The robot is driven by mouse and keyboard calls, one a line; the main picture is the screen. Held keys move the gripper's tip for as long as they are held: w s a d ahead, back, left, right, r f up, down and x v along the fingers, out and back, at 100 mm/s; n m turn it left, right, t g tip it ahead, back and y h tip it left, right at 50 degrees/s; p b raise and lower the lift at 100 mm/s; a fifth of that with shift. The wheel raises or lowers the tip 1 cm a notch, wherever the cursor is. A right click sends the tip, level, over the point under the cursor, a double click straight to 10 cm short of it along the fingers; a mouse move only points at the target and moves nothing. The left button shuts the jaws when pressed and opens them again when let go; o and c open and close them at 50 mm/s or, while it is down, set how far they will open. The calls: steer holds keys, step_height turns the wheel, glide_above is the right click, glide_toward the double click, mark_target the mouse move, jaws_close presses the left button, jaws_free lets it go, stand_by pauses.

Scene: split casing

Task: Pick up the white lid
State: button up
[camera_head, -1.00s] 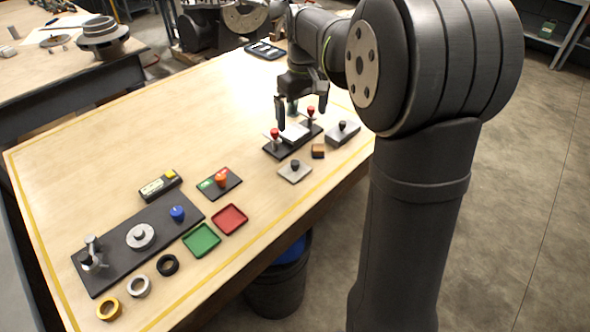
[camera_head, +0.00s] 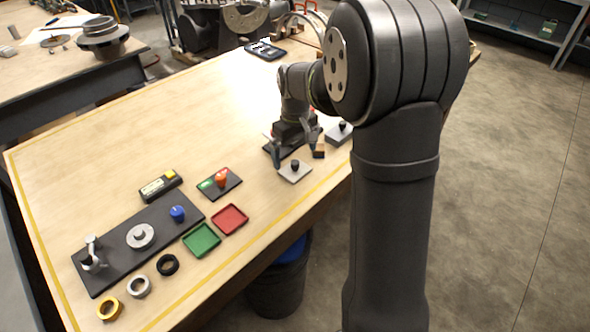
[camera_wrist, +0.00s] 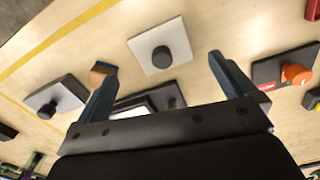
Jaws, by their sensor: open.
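The white lid (camera_head: 295,172) is a flat, pale square plate with a black knob, lying on the table near its front edge. In the wrist view the lid (camera_wrist: 180,40) shows whole, ahead of and between my fingertips. My gripper (camera_head: 292,157) is open and empty, pointing down just behind the lid. In the wrist view my gripper (camera_wrist: 160,65) has its two fingers spread wide, one to each side of the knob. I cannot tell the exact height of the fingertips above the table.
A dark clamp fixture (camera_head: 270,149) is mostly hidden behind my gripper. A brown block (camera_head: 318,152) and a grey box with a black knob (camera_head: 334,138) are close on the right. A red tray (camera_head: 230,219) and a green tray (camera_head: 201,240) lie front-left.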

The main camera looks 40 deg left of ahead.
mark_target(295, 162)
steer(key=f, duration=0.4)
steer(key=shift+s+d+f, duration=0.15)
steer(key=shift+s+f, duration=0.05)
steer(key=shift+f, duration=0.05)
steer(key=shift+c, duration=0.2)
steer(key=c, duration=1.3)
steer(key=shift+c, duration=0.2)
steer(key=shift+r, duration=0.1)
